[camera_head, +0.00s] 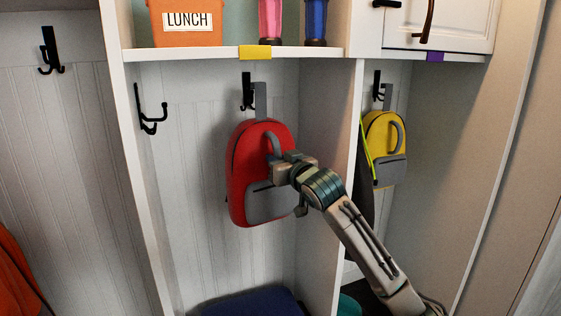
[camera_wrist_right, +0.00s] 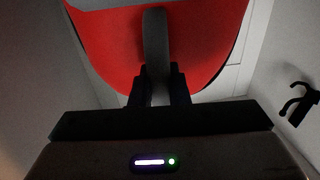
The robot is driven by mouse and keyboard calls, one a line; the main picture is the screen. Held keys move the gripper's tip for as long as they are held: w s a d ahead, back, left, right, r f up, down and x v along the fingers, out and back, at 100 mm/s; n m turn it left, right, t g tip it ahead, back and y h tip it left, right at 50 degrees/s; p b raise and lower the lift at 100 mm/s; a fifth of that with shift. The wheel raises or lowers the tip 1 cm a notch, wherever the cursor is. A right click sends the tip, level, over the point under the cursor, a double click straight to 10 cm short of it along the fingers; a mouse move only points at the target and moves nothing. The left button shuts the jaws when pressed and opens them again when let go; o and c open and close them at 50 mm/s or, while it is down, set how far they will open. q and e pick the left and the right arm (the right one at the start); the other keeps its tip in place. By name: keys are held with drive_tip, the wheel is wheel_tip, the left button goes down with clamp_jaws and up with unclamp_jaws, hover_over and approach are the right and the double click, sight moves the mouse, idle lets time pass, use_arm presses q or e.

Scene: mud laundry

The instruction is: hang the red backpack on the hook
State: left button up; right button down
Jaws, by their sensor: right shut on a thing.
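The red backpack (camera_head: 243,165) with a grey front pocket is upright in the middle cubby, against or close to its back wall. Its grey top loop (camera_head: 260,100) rises beside the black hook (camera_head: 246,88) on that wall; I cannot tell if the loop is over the hook. My right gripper (camera_head: 279,165) is shut on the grey front handle of the backpack. In the right wrist view the grey handle (camera_wrist_right: 156,50) passes between the fingers (camera_wrist_right: 158,92), with the red fabric behind. My left gripper is not in view.
A yellow backpack (camera_head: 384,140) hangs in the right cubby. Another black hook (camera_head: 151,112) is on the left divider. A dark blue item (camera_head: 250,303) lies below.

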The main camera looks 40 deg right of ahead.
sight(272, 152)
drive_tip(key=shift+w+d+r, duration=0.1)
drive_tip(key=shift+w+d, duration=0.05)
drive_tip(key=shift+w, duration=0.55)
drive_tip(key=shift+w+d, duration=0.15)
drive_tip(key=shift+w, duration=0.5)
drive_tip(key=shift+w+d+r+p, duration=0.1)
drive_tip(key=shift+w+p, duration=0.2)
drive_tip(key=shift+p, duration=0.15)
drive_tip(key=shift+w+d+p, duration=0.15)
drive_tip(key=shift+w+p, duration=0.1)
drive_tip(key=shift+w, duration=0.4)
drive_tip(key=shift+w+d+p, duration=0.15)
drive_tip(key=shift+w+p, duration=0.1)
drive_tip(key=shift+w, duration=0.4)
drive_tip(key=shift+p, duration=0.55)
drive_tip(key=shift+f, duration=0.55)
